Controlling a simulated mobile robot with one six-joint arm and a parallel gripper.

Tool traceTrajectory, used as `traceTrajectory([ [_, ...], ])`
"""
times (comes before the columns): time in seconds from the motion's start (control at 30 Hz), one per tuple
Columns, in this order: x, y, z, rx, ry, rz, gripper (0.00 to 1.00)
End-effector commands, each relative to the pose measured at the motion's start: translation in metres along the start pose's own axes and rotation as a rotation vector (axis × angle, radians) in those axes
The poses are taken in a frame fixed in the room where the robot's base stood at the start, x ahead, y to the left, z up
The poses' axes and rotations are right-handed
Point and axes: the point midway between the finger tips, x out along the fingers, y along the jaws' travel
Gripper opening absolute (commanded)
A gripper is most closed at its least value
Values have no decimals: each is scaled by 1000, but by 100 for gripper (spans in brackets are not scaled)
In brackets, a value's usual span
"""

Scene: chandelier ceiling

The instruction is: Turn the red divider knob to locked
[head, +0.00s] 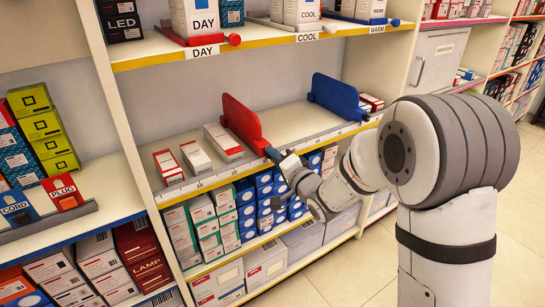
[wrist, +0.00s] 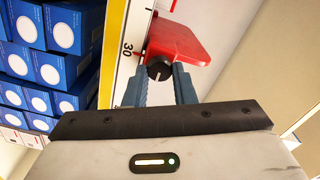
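The red divider (head: 242,124) stands upright on the middle shelf, and its red panel also shows in the wrist view (wrist: 178,40). Its round black knob (wrist: 159,68) is at the front end, by the shelf's edge strip near the 30 mark. A pale line on the knob's face runs roughly up and down in the wrist view. My gripper (wrist: 160,80) has one finger on each side of the knob, very close to it. I cannot tell whether the fingers touch it. In the head view my gripper (head: 277,157) is at the divider's front end.
A blue divider (head: 335,97) stands farther right on the same shelf. Several small boxes (head: 195,157) lie left of the red divider. The shelf between the two dividers is mostly clear.

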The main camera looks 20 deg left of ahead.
Motion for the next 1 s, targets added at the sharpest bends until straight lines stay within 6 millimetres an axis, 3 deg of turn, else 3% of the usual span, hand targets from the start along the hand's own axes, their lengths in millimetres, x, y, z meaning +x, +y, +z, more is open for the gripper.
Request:
traceTrajectory([
  [0.27,-1,3,1,1,-2,7,45],
  [0.57,-5,1,0,0,-1,3,45],
  [1.0,-70,2,0,1,0,5,45],
])
